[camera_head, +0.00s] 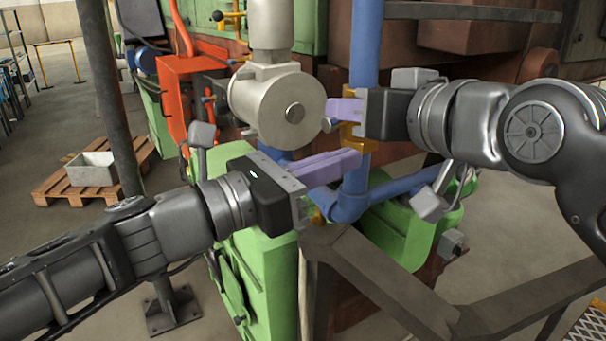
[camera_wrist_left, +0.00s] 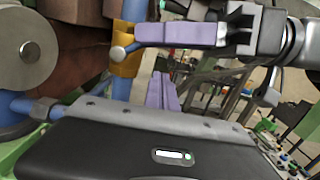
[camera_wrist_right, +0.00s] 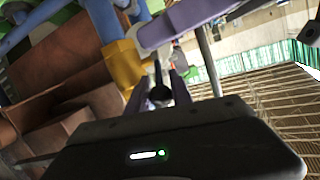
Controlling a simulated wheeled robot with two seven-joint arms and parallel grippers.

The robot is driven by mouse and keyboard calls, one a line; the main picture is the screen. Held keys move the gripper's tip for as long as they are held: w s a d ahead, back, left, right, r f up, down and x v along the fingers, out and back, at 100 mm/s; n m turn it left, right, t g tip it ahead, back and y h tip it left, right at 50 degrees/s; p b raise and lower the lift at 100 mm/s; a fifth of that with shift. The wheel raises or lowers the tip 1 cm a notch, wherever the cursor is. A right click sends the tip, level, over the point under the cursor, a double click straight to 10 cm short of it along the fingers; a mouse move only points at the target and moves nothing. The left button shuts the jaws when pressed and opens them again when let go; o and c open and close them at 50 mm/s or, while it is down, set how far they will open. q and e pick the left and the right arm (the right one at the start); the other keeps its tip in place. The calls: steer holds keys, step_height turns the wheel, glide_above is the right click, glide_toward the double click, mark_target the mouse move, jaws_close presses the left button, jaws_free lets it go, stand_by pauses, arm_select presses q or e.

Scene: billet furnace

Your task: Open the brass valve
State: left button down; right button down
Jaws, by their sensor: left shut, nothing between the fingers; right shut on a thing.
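The brass valve (camera_head: 358,138) sits on the upright blue pipe, just right of the pale round housing. Its yellow body also shows in the left wrist view (camera_wrist_left: 126,62) and the right wrist view (camera_wrist_right: 124,66). My right gripper (camera_head: 338,109) is shut on the valve's grey handle, whose rounded end (camera_wrist_left: 118,52) sticks out beside the purple fingers. The fingers hide part of the handle. My left gripper (camera_head: 352,158) is shut and empty, its purple fingers just below the valve and in front of the blue pipe.
A large pale cylindrical housing (camera_head: 290,104) is close on the left. A grey beam (camera_head: 385,275) crosses low in front. A pallet with a grey bin (camera_head: 91,170) stands far left on open floor.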

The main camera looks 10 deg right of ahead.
arm_select(q)
steer(key=shift+w+d+r, duration=0.1)
steer(key=shift+r, duration=1.75)
steer(key=shift+r, duration=0.1)
